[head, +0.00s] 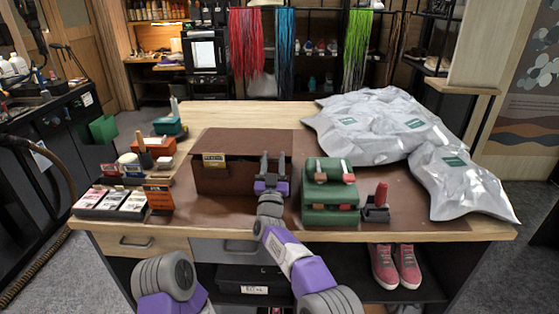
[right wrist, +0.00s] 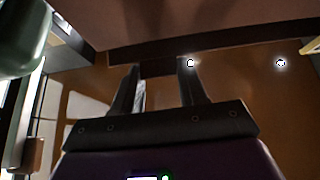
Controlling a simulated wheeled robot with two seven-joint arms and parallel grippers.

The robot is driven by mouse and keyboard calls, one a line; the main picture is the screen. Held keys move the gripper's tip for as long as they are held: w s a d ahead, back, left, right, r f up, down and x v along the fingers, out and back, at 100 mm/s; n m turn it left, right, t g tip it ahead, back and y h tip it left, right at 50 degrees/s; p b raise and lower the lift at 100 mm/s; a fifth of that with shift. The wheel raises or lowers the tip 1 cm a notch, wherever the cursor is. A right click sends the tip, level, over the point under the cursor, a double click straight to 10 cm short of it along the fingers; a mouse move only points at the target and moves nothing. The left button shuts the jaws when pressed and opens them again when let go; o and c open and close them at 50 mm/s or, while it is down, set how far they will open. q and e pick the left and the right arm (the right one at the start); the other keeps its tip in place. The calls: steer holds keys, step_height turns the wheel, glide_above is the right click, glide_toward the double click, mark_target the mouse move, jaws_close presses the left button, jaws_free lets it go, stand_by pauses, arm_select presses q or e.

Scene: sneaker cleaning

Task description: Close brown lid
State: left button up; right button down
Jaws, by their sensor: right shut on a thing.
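The brown box (head: 222,180) sits on the brown mat in the middle of the table, with a small gold label on its front. Its brown lid (head: 250,141) lies over the top; a dark band shows below its front edge, and I cannot tell how wide the gap is. My right gripper (head: 273,160) is at the right part of the box's front, shut on the lid's front edge. In the right wrist view, the fingers (right wrist: 158,75) reach a dark edge of the brown lid (right wrist: 210,17). My left arm shows at the lower left, but its gripper is not in view.
A green case (head: 330,196) with brushes stands right of the box, beside a red-handled brush (head: 378,201). Silver bags (head: 375,125) cover the table's back right. Small cartons (head: 110,202) and an orange caddy (head: 155,146) stand left. Pink sneakers (head: 396,266) sit on the shelf below.

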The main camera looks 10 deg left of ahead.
steer(key=shift+f, duration=0.4)
steer(key=c, duration=0.6)
jaws_free()
steer(key=shift+r, duration=0.1)
steer(key=shift+s+f, duration=0.3)
steer(key=shift+s, duration=0.35)
steer(key=s+d+p, duration=0.1)
steer(key=s, duration=1)
steer(key=shift+s+d, duration=0.25)
steer(key=shift+s, duration=0.05)
